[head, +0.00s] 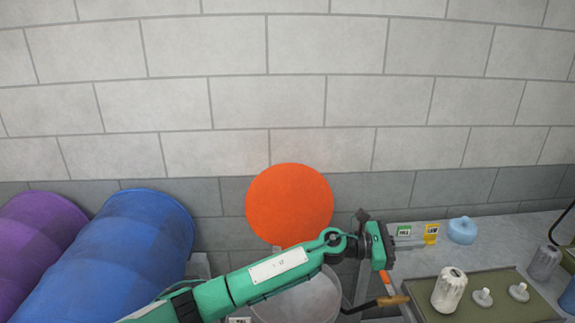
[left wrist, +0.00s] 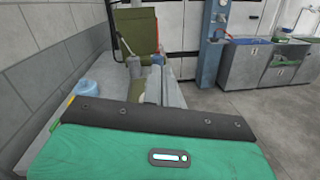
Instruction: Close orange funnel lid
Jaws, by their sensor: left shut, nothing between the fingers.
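The round orange funnel lid (head: 290,204) stands raised, its flat face toward me, in front of the wall in the head view. The pale funnel bowl (head: 296,303) is below it, open at the top and partly hidden by my left arm. My left gripper (head: 408,242) is to the right of the lid and bowl, pointing right, shut and empty. My right gripper is not in view.
Blue (head: 135,245) and purple (head: 38,235) drums are at left. At right, a bench holds a light-blue container (head: 462,230), small yellow (head: 431,233) and green (head: 404,231) labels, and a tray (head: 505,307) with a white bottle (head: 449,290). A wooden handle (head: 390,301) lies below the gripper.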

